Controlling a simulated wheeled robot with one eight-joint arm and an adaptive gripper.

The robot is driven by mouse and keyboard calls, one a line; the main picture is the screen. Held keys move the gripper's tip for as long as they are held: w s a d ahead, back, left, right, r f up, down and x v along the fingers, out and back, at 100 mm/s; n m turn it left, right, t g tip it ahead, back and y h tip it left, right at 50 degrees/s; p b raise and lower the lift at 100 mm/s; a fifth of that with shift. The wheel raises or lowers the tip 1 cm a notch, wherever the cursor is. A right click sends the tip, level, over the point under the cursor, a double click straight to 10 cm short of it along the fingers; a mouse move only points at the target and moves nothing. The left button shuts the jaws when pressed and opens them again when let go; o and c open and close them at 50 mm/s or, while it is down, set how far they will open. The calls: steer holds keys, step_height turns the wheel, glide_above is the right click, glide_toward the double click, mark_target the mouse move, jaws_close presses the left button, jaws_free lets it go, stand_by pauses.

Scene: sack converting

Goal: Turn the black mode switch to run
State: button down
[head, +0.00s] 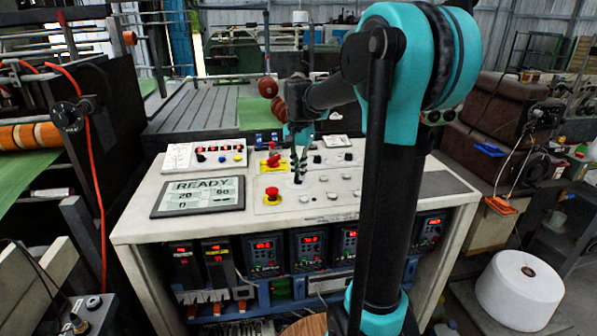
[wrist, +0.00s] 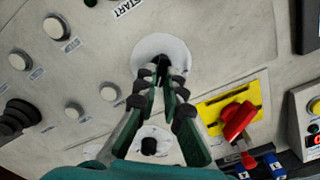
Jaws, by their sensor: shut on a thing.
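The control console's top panel (head: 325,200) carries several knobs and buttons. The black mode switch (wrist: 162,63) appears in the wrist view on a round pale plate, and only a little of it shows between my fingertips. My gripper (wrist: 163,78) is shut on it, with a fingertip at each side. In the head view my gripper (head: 298,176) points down onto the middle of the panel, and the switch is hidden there. I cannot read the switch's position marks.
A red rotary handle on a yellow plate (wrist: 238,118) sits close to the right of my fingers. A second black knob (wrist: 149,146) lies beneath them. A red stop button (head: 271,195) and a READY display (head: 198,196) are on the console's left.

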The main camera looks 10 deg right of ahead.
steer(key=shift+m, duration=0.5)
steer(key=c, duration=1.6)
jaws_free()
steer(key=shift+c, duration=0.2)
step_height(320, 180, up, 12)
